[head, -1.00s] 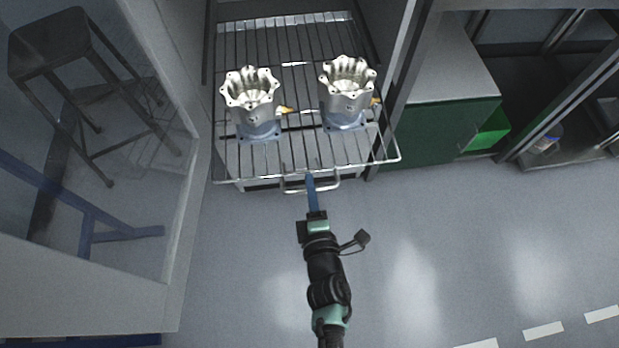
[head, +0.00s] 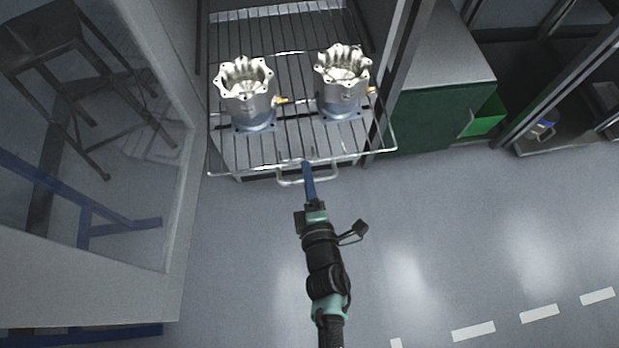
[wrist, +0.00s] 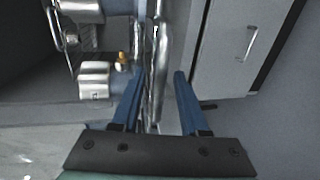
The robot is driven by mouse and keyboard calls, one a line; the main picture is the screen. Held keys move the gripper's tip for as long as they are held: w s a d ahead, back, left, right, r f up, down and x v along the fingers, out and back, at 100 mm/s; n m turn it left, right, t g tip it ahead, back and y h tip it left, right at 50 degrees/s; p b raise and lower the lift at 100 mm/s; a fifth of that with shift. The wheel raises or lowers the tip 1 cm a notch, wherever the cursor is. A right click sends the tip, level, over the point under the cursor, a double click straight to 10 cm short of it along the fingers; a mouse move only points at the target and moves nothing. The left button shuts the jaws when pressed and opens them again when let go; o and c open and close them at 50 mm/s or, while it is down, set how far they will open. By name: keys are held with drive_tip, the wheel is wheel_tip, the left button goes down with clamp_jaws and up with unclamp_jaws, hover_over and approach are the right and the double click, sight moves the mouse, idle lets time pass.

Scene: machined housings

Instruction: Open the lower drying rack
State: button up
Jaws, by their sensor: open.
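A wire drying rack (head: 280,78) extends out of a frame toward me and bears two silvery machined housings, the left one (head: 246,92) and the right one (head: 342,82). A looped handle (head: 290,182) is at its front edge. My gripper (head: 307,167) is at this handle, its blue fingers reaching over it. In the wrist view my gripper (wrist: 158,80) has its two blue fingers apart, with metal bars (wrist: 161,55) of the rack front between them. Contact with the bars cannot be told. Whether this is the lower rack is not clear; anything under it is mostly hidden.
A glass-panelled wall (head: 190,215) stands close on the left, with a dark stool (head: 40,40) behind it. A green-fronted cabinet (head: 430,122) is right of the rack. The grey floor (head: 430,240) in front and to the right is clear.

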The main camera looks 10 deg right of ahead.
drive_tip(key=v, duration=1.3)
drive_tip(key=shift+p, duration=0.4)
drive_tip(key=w+d+r+m+t+h, duration=0.25)
drive_tip(key=w+r+m, duration=0.25)
drive_tip(key=w+r, duration=0.95)
drive_tip(key=w+r+m+t, duration=0.2)
drive_tip(key=r+m, duration=0.1)
drive_tip(key=r, duration=0.7)
drive_tip(key=w+r+m+t, duration=0.2)
drive_tip(key=r+m, duration=0.1)
drive_tip(key=r, duration=0.7)
drive_tip(key=s+a+r+m+t+y, duration=0.1)
drive_tip(key=s+a+r+m+t, duration=0.15)
drive_tip(key=r, duration=0.85)
drive_tip(key=s+a+r+m+t+y, duration=0.15)
drive_tip(key=s+r, duration=0.25)
drive_tip(key=r, duration=0.7)
drive_tip(key=s+a+r+m+t, duration=0.1)
drive_tip(key=s+a+r+m, duration=0.25)
drive_tip(key=r, duration=0.75)
wheel_tip(320, 180, up, 17)
drive_tip(key=p, duration=1.7)
drive_tip(key=shift+p, duration=0.4)
